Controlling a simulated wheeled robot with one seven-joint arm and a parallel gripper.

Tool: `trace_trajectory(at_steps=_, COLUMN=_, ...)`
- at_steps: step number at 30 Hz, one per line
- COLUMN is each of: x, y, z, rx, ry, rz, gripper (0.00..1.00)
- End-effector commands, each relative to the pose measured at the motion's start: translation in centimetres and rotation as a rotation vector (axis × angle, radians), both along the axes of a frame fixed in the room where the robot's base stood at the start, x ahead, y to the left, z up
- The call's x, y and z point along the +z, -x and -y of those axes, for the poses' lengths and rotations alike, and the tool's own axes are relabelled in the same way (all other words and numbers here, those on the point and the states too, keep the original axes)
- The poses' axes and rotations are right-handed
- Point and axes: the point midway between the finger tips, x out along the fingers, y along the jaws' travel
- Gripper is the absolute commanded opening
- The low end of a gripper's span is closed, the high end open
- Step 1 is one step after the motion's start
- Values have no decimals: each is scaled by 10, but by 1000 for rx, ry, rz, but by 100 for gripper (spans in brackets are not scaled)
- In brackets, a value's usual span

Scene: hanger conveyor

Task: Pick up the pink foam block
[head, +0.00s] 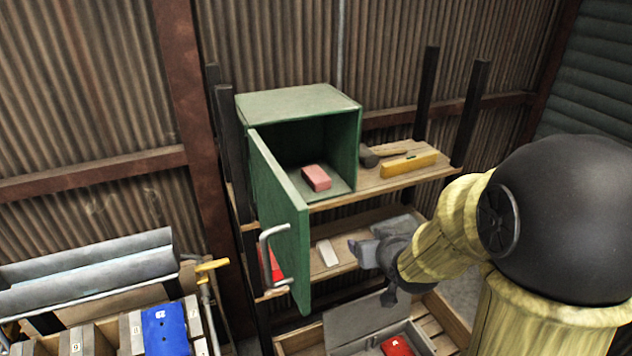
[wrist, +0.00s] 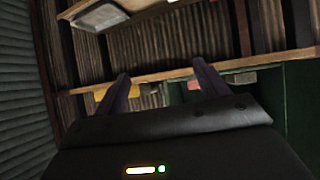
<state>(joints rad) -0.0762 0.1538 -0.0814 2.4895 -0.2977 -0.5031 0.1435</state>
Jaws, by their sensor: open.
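The pink foam block (head: 316,178) lies on the floor of an open green cabinet (head: 300,102) on the upper shelf. A small pink patch, likely the same block, shows in the wrist view (wrist: 193,85) beyond the right fingertip. The cabinet's green door (head: 282,215) stands swung open toward the front, with a grey handle (head: 271,243). My gripper (head: 371,256) is open and empty, in front of the lower shelf, below and to the right of the block. In the wrist view its two fingers (wrist: 160,76) are spread with nothing between them.
A mallet (head: 370,157) and a yellow level (head: 410,164) lie right of the cabinet. The lower shelf holds a white block (head: 327,252) and a red item (head: 270,264) partly behind the door. A grey box with a red item (head: 397,346) stands below. Dark posts flank the shelves.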

Motion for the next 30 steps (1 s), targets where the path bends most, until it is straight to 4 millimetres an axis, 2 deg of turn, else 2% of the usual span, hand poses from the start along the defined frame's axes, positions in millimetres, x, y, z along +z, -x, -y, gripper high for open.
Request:
trace_trajectory(at_steps=3, x=16, y=-23, z=-19, rx=80, ry=-48, rz=164, gripper=74)
trace_trajectory(at_steps=6, x=32, y=-34, z=-35, rx=147, ry=-96, rz=285, gripper=74)
trace_trajectory(at_steps=12, x=51, y=-39, z=-51, rx=219, ry=-153, rz=402, gripper=74)
trace_trajectory(at_steps=23, x=53, y=-41, z=-53, rx=221, ry=-156, rz=407, gripper=74)
trace_trajectory(at_steps=30, x=50, y=-64, z=-62, rx=222, ry=-155, rz=406, gripper=74)
